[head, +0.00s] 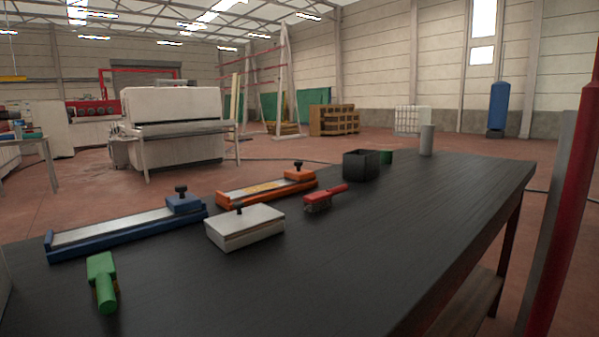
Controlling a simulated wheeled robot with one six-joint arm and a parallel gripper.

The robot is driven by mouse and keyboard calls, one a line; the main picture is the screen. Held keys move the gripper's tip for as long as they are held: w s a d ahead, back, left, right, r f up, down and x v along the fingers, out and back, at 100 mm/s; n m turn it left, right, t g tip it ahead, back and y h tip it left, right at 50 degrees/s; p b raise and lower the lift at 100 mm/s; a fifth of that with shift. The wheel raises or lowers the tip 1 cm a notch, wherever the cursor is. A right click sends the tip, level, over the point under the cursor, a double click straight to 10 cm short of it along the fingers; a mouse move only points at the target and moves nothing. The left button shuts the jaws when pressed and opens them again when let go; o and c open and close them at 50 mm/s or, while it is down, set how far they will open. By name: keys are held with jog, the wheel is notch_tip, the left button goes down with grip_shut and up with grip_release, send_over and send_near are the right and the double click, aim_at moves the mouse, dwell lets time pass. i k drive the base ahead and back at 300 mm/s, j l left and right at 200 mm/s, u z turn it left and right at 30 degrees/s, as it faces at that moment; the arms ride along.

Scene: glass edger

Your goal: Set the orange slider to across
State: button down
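The orange slider (300,174) is a small block with a dark knob on top. It sits at the far right end of its orange rail (232,201), which lies on the black table (370,240). A pale strip with a yellow-orange patch runs along the rail. A white box with a dark knob (245,230) stands in front of the rail and is close to its near edge in the picture. My gripper is not in view.
A blue rail with a slider (125,232) lies left. A green brush (102,283), a red brush (325,198), a black open box (360,165), a green cup (386,157) and a grey cylinder (427,140) share the table. The table's right front is clear. A red post (572,200) stands right.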

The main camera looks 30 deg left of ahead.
aim_at(298, 174)
jog(key=i+l+u, duration=0.1)
jog(key=i+l, duration=0.5)
jog(key=i, duration=0.15)
